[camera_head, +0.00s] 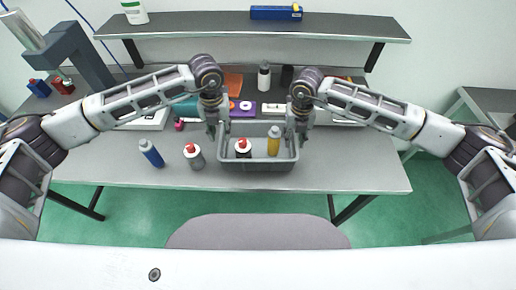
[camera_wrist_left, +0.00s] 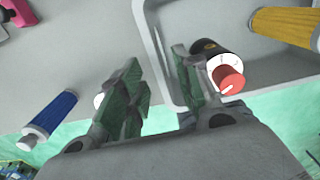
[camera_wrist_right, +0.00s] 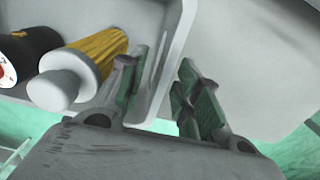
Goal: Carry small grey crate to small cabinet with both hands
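The small grey crate (camera_head: 258,167) stands on the grey table near its front edge. It holds a black bottle with a red cap (camera_head: 243,148) and a yellow bottle with a white cap (camera_head: 273,141). My left gripper (camera_head: 213,133) is at the crate's left side. In the left wrist view its fingers (camera_wrist_left: 160,85) are apart, with the crate's wall between them. My right gripper (camera_head: 302,132) is at the right side. In the right wrist view its fingers (camera_wrist_right: 162,80) are also apart around the crate's wall. I cannot make out a small cabinet.
A chair (camera_head: 258,232) stands in front. Another grey surface (camera_head: 490,100) is at far right.

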